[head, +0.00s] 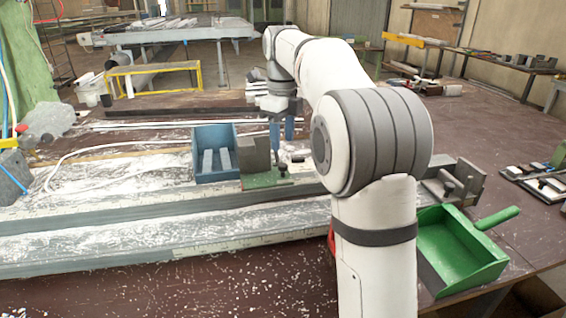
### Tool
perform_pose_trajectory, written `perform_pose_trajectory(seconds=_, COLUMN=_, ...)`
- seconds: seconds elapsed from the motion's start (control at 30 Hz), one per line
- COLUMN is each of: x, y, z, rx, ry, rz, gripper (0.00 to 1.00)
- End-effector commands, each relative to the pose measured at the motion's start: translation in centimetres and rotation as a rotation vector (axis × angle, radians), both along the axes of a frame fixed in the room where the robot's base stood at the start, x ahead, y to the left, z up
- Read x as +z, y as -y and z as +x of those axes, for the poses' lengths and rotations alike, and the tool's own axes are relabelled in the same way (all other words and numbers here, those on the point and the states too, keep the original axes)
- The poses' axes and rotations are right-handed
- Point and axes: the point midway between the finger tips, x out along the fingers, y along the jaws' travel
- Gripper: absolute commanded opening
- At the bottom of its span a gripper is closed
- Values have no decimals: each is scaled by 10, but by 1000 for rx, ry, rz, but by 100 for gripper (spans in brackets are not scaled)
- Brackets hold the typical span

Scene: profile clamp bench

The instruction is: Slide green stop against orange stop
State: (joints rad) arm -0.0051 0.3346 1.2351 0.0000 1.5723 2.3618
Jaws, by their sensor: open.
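The green stop (262,179) sits on the long metal rail (150,232) near the picture's middle. It has a flat green base, with a grey upright block (252,157) at it. My gripper (282,134) points down with two blue fingers apart and nothing seen between them. In the picture the fingers are just above and behind the right end of the green stop; I cannot tell whether they touch it. I cannot make out the orange stop; my arm covers part of the rail to the right.
A blue bin (213,172) with grey bars stands just left of the green stop. A grey metal fixture (452,184) is at the rail's right end. A green dustpan (462,262) lies at front right. White shavings cover the rail. A clear bag (46,122) lies left.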

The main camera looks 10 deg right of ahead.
Motion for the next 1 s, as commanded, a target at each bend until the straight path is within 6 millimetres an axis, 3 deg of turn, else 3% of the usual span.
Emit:
perform_pose_trajectory(seconds=0.2, x=-39, y=0, z=-1, rx=1, ry=-3, rz=0, gripper=44)
perform_pose_trajectory(seconds=0.4, x=-62, y=1, z=-1, rx=2, ry=-1, rz=0, gripper=44)
perform_pose_trajectory(seconds=0.77, x=-69, y=1, z=-1, rx=2, ry=0, rz=0, gripper=44)
perform_pose_trajectory(seconds=1.0, x=-69, y=1, z=-1, rx=1, ry=0, rz=0, gripper=26)
